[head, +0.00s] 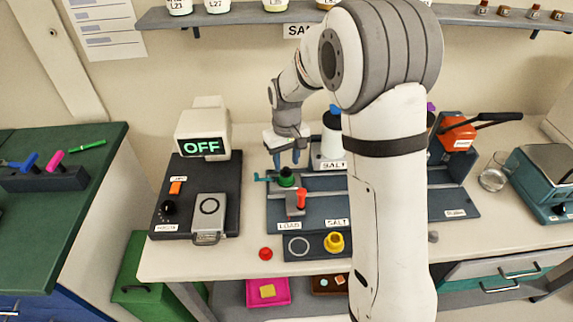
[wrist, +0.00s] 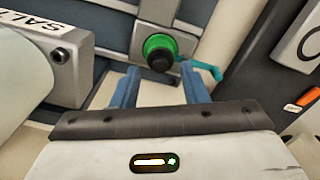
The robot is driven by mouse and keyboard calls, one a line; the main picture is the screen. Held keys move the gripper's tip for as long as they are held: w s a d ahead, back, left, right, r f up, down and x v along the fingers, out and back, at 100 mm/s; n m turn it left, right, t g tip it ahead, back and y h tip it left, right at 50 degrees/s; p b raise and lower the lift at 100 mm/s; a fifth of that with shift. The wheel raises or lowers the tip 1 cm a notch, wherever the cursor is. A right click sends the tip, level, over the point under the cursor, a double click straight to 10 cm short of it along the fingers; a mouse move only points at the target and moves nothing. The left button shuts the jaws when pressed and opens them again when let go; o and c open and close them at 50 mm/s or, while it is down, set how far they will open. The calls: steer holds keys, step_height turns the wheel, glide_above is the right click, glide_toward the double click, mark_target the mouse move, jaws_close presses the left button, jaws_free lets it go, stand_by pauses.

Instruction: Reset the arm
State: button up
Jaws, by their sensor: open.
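My arm reaches over the bench, and its large pale links cover the middle of the head view. My gripper (head: 289,162) points down, open, above the back of the workstation. In the wrist view its two blue fingers (wrist: 160,84) stand apart with nothing between their tips. A green round part with a black knob (wrist: 160,52) and a teal lever lies just beyond the fingertips, and no contact is visible. The same green part (head: 287,178) sits just below the gripper in the head view.
A black panel with an OFF display (head: 203,146) stands left of the gripper. A white SALT cylinder (head: 332,146) stands close on its right. A red-topped part (head: 301,199) and a yellow piece (head: 334,242) are in front. A shelf (head: 240,15) runs behind.

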step_height(320, 180, up, 5)
steer(key=shift+r, duration=0.1)
steer(key=shift+s+d+r, duration=0.2)
steer(key=shift+r, duration=0.3)
steer(key=s+d+r+m+t, duration=0.1)
steer(key=s+d+r, duration=0.1)
steer(key=s, duration=0.6)
steer(key=s+d+r+m+t, duration=0.1)
steer(key=s+d+r+m, duration=0.1)
steer(key=s+d, duration=0.3)
steer(key=s+d+r+m+t, duration=0.1)
steer(key=s+d, duration=0.3)
steer(key=s, duration=0.7)
steer(key=shift+s+r+m, duration=0.15)
steer(key=shift+r+m, duration=0.15)
steer(key=shift+r, duration=0.45)
